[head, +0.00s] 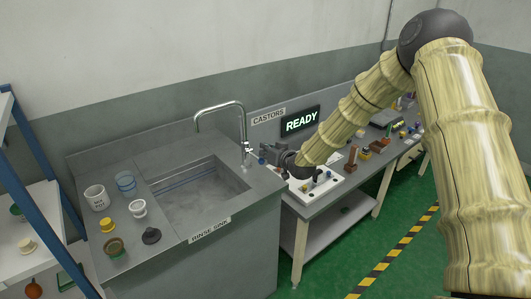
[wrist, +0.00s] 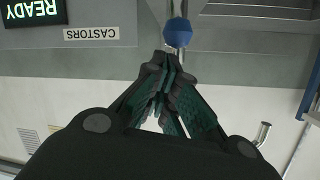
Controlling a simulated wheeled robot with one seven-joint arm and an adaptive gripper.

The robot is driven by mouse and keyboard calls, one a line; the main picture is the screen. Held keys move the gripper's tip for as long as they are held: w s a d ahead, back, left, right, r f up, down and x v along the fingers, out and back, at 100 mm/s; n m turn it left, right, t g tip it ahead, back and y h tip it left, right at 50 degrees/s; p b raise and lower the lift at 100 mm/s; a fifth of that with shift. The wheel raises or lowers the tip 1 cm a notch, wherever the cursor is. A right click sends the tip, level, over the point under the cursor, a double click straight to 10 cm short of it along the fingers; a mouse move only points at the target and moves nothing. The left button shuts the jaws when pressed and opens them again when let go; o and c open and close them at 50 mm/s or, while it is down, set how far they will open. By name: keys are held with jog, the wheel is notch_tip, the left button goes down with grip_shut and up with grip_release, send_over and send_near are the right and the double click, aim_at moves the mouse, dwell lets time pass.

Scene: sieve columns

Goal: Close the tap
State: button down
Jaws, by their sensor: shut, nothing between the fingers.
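The tap (head: 242,125) is a chrome gooseneck at the back right of the sink (head: 196,190), its spout curving over the basin. In the wrist view, which is upside down, a blue knob (wrist: 177,33) on the tap's handle sits just beyond my fingertips. The knob also shows small in the head view (head: 262,161). My gripper (wrist: 165,62) is shut and empty, its tips close to the knob; I cannot tell whether they touch it. I cannot make out any running water.
A white mug (head: 97,197), a clear blue-rimmed container (head: 125,183) and several small pots stand left of the basin. A bench with a white board (head: 318,188) and small parts lies to the right, under my arm. A blue-framed shelf (head: 40,170) stands far left.

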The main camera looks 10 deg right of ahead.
jog(key=w+d+r+b+v, duration=0.1)
jog(key=r+b+v, duration=0.1)
jog(key=v, duration=0.7)
jog(key=s+a+f+m+g+h, duration=0.15)
jog(key=s+f+g, duration=0.25)
jog(key=s+f, duration=0.95)
jog(key=s+a+f+n+g+h, duration=0.1)
jog(key=s+a+f+g, duration=0.2)
jog(key=s+f, duration=1.1)
jog(key=s+d+f+g+h, duration=0.1)
jog(key=s+f+g, duration=0.2)
jog(key=s, duration=1)
jog(key=s+d+f+g+h, duration=0.1)
jog(key=s+f+g, duration=0.3)
jog(key=s+f, duration=0.6)
jog(key=s, duration=0.4)
jog(key=shift+s, duration=0.35)
jog(key=shift+m, duration=0.25)
